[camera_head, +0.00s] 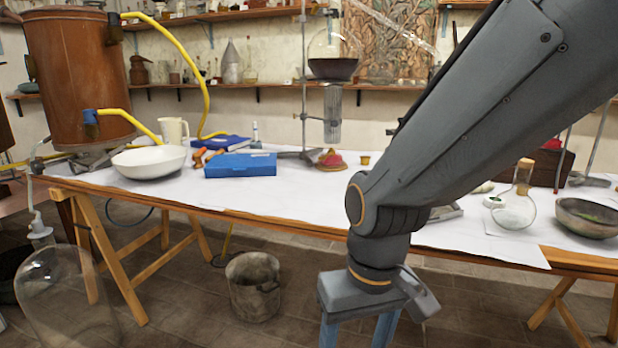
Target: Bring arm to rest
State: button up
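My grey arm comes down from the upper right of the head view. My gripper (357,333) points down in front of the table's front edge, over the floor. Its two blue-grey fingers are spread apart with a gap between them. Their tips are cut off by the bottom of the picture. I see nothing held in the visible part of the gap.
A long table (300,195) with a white cover spans the view. On it stand a white bowl (150,162), a blue box (240,165), a glass flask (514,208) and a dark bowl (588,218). A bucket (254,287) and a large glass vessel (67,300) are lower left.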

jog(key=s+d+r+m+h+p, duration=0.1)
jog(key=s+d+r+m+p, duration=0.1)
jog(key=d+r+p, duration=1)
jog(key=shift+s+d+r+m+p, duration=0.2)
jog(key=shift+r+m+p, duration=0.4)
jog(key=shift+r+p, duration=1.4)
jog(key=shift+w+f+p, duration=0.1)
jog(key=shift+f+p, duration=0.55)
jog(key=shift+f, duration=0.05)
